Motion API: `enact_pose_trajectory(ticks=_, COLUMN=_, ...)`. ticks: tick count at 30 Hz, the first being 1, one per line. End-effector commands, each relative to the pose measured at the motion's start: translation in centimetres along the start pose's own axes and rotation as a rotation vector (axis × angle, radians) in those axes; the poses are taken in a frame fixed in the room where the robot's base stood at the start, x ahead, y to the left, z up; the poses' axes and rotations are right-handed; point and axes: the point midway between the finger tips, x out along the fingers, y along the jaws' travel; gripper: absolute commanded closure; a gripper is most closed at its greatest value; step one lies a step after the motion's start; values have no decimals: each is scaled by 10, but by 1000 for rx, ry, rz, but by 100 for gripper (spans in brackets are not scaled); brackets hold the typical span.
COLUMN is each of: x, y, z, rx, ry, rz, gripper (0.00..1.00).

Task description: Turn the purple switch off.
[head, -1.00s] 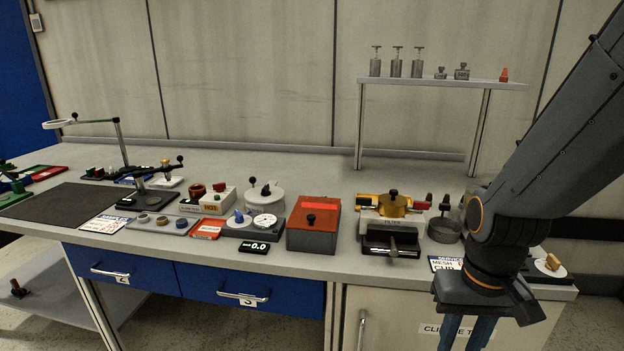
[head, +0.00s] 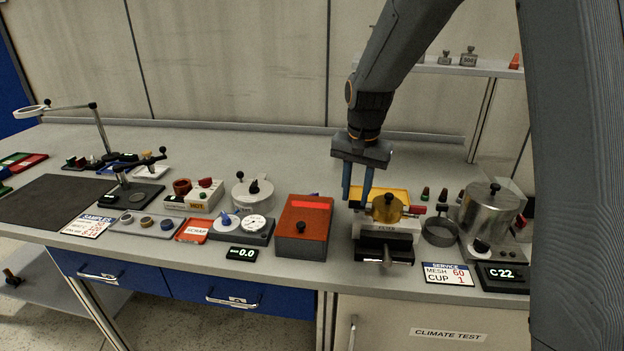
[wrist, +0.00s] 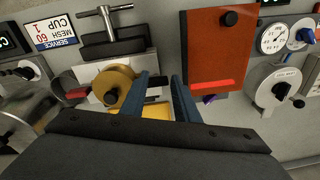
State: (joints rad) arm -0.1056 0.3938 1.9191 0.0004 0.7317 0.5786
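The purple switch shows in the wrist view as a small purple piece (wrist: 208,98) at the back edge of the red-topped box (wrist: 215,50). Most of it is hidden, and I cannot tell its position. In the head view the same box (head: 305,222) stands mid-bench, with a bright red strip on top. My gripper (head: 357,190) points down, open and empty, above the bench to the right of the box's back. In the wrist view my gripper (wrist: 161,88) has a clear gap between its blue fingers. The right finger is close beside the box, near the purple piece; contact cannot be told.
The filter unit with a gold body (head: 386,210) and a yellow piece behind it stands right of the box. A metal pot (head: 492,215) is farther right. A gauge unit (head: 252,225) and lidded pot (head: 252,192) are left. The bench behind the box is clear.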

Motion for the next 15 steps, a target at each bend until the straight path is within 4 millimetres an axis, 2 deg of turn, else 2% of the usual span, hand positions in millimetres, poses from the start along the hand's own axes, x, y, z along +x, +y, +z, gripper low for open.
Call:
enact_pose_trajectory(ticks=1, x=-1, y=-18, z=-14, rx=42, ry=-5, rz=2, gripper=72)
enact_pose_trajectory(ticks=3, x=2, y=-40, z=-29, rx=111, ry=-16, rz=9, gripper=72)
enact_pose_trajectory(ticks=9, x=13, y=-106, z=-65, rx=318, ry=-48, rz=40, gripper=72)
enact_pose_trajectory(ticks=12, x=18, y=-130, z=-76, rx=403, ry=-58, rz=56, gripper=72)
enact_pose_trajectory(ticks=15, x=20, y=-145, z=-82, rx=463, ry=-63, rz=65, gripper=72)
